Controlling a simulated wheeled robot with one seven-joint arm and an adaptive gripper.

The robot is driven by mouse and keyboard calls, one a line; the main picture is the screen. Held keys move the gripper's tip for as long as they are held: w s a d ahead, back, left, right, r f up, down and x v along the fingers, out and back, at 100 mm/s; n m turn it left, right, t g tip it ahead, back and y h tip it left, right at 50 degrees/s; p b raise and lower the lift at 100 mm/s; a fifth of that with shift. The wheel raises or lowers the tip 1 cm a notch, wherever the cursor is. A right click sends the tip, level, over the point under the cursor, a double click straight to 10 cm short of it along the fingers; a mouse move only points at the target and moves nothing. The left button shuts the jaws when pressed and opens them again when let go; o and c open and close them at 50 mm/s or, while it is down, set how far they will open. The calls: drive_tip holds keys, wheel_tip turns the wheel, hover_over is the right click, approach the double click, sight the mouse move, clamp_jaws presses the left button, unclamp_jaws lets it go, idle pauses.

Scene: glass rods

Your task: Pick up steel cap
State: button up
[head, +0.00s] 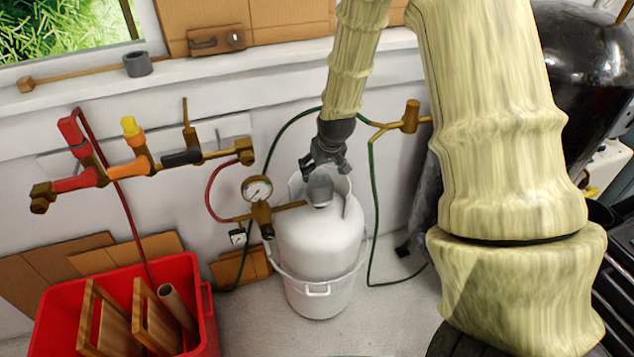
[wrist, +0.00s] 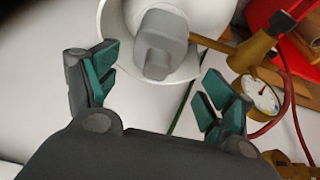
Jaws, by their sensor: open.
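A grey steel cap (head: 320,190) sits on top of a white gas cylinder (head: 318,240), inside its white collar. In the wrist view, the cap (wrist: 161,42) shows at the top centre, with a narrower block at its near end. My gripper (head: 324,168) is just above the cap in the head view and partly covers it. In the wrist view, my gripper (wrist: 160,85) is open, its teal-padded fingers spread to either side, with nothing between them. The cap lies beyond the fingertips, roughly in line with the gap. I cannot tell the exact distance.
A brass fitting with a pressure gauge (head: 257,189) joins the cylinder from the left, close to the gripper; the gauge (wrist: 265,100) is also right of the fingers. Hoses hang around the cylinder. A red crate (head: 207,300) stands lower left. A grey ring (head: 137,63) sits on the sill.

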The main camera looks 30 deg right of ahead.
sight(320, 174)
drive_tip(key=x, duration=0.5)
drive_tip(key=shift+w+d+p+x, duration=0.1)
drive_tip(key=shift+p+x, duration=0.25)
drive_tip(key=shift+x, duration=0.95)
drive_tip(key=shift+w+d+p+x, duration=0.15)
drive_tip(key=shift+p+x, duration=0.15)
drive_tip(key=shift+x, duration=0.95)
drive_tip(key=shift+r, duration=0.1)
drive_tip(key=shift+c, duration=0.5)
drive_tip(key=c, duration=0.9)
